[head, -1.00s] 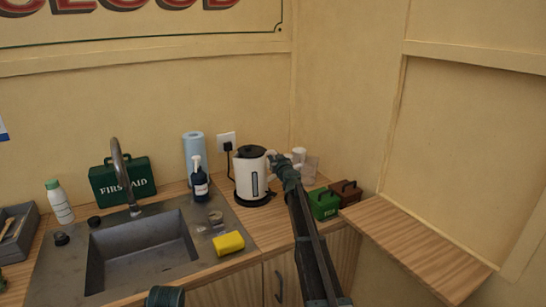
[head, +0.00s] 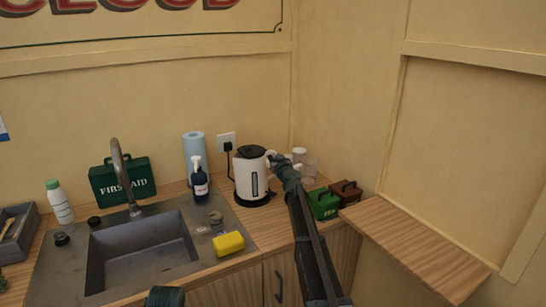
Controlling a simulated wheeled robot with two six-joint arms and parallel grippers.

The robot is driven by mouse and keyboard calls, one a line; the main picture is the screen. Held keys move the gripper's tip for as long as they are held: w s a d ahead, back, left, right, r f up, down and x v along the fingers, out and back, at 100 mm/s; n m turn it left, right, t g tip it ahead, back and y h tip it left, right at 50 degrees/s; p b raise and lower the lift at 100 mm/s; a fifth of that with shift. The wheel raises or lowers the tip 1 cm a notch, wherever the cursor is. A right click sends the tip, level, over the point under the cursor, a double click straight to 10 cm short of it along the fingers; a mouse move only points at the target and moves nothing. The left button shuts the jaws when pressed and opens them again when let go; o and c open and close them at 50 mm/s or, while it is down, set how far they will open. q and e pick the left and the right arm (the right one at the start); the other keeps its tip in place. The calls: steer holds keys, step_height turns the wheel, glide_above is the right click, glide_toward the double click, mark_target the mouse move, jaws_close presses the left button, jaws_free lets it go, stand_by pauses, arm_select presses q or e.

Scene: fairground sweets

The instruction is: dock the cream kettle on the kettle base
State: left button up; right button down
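The cream kettle (head: 249,174) with a black lid stands upright on the counter in the corner, right of the spray bottle. The dark kettle base (head: 254,201) shows as a black disc under it; I cannot tell whether the kettle is fully seated. My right gripper (head: 277,163) is at the kettle's right side, by its handle. Its fingers are small and partly hidden there, so whether they are closed on the handle is unclear. My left gripper is not clearly in view.
A sink (head: 141,252) with a tap, a yellow sponge (head: 229,243), a dark spray bottle (head: 200,183) and a blue paper roll (head: 194,150) lie left of the kettle. Green (head: 323,204) and brown (head: 347,192) tins and white cups (head: 299,155) stand on its right.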

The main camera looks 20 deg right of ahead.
steer(key=shift+f+b, duration=0.55)
stand_by(0.4)
steer(key=c, duration=1)
jaws_free()
steer(key=shift+s, duration=0.1)
steer(key=s+a, duration=0.1)
steer(key=s, duration=0.9)
steer(key=shift+s, duration=0.4)
steer(key=shift+s, duration=0.1)
